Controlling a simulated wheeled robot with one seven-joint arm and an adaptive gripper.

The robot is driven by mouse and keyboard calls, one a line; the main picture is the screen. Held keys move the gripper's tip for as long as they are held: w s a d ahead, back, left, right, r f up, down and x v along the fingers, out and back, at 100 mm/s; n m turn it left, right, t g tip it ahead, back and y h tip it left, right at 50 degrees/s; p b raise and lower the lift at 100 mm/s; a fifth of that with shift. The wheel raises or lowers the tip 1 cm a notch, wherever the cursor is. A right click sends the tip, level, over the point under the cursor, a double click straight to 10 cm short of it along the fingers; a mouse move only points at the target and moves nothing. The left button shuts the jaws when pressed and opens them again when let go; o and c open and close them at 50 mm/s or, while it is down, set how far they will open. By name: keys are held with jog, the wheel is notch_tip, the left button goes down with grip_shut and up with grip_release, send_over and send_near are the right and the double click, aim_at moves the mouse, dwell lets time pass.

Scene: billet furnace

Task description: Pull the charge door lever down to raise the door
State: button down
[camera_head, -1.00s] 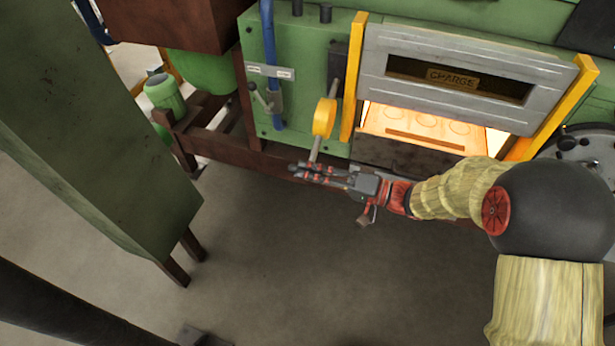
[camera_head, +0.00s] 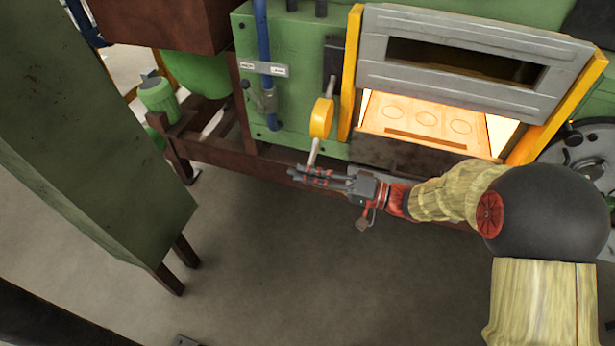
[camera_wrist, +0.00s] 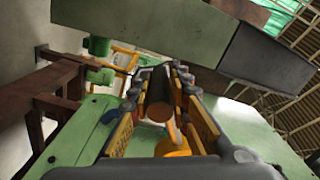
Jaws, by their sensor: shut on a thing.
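The charge door lever has a yellow hub (camera_head: 321,118) and a pale metal rod (camera_head: 314,152) that points downward from it. My gripper (camera_head: 316,177) is shut around the lever's lower end. In the wrist view the dark round handle grip (camera_wrist: 159,98) lies between the two finger pads, with the yellow hub (camera_wrist: 173,147) just below it. The grey charge door (camera_head: 400,80) stands raised between yellow side guides. Under it the glowing furnace opening (camera_head: 420,118) shows, with round marks on its bright floor.
A green cabinet (camera_head: 90,140) on brown legs stands at the left. A dark brown frame beam (camera_head: 215,155) runs low along the furnace. A blue pipe (camera_head: 264,60) stands left of the lever. Grey floor in front is clear.

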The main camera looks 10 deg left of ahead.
jog(key=c, duration=2)
grip_release()
jog(key=shift+w+f, duration=0.15)
jog(key=shift+f, duration=0.3)
jog(key=o, duration=0.3)
jog(key=shift+r, duration=0.1)
jog(key=shift+r, duration=0.1)
jog(key=shift+d, duration=0.1)
jog(key=d, duration=0.8)
jog(key=s+d, duration=0.1)
jog(key=d, duration=0.3)
jog(key=shift+a, duration=0.1)
